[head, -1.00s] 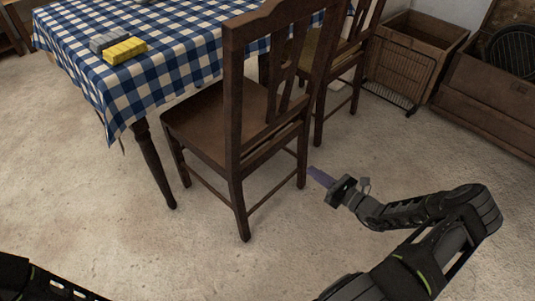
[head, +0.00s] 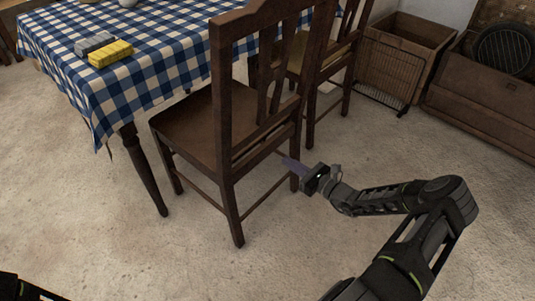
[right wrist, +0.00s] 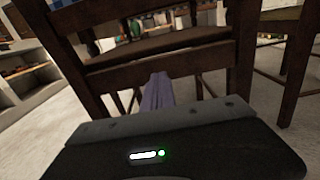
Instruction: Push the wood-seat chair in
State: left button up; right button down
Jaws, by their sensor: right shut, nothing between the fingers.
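The wood-seat chair (head: 190,128) is dark brown and stands upright beside the table (head: 150,62). Its seat faces the table and its back faces me. In the right wrist view the chair's back rails (right wrist: 160,65) fill the middle. My right gripper (head: 293,168) is shut and empty, low behind the chair's back near its right rear leg. Its purple fingers also show in the right wrist view (right wrist: 157,95), pointing at the chair back. I cannot tell whether they touch it. Of my left arm only a dark part shows at the lower left; its gripper is out of view.
A second chair (head: 325,70) stands close on the right. A wooden crate (head: 400,55) and a brown chest (head: 485,105) stand at the back right. A yellow block (head: 110,53) and a grey block (head: 95,44) lie on the checked tablecloth. The floor in front is clear.

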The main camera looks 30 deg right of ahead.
aim_at(268, 149)
jog(key=x, duration=0.6)
jog(key=shift+w+b, duration=0.1)
jog(key=shift+b, duration=0.2)
pick_arm(q)
jog(key=shift+w+f, duration=0.15)
jog(key=shift+f, duration=0.55)
jog(key=shift+w, duration=0.1)
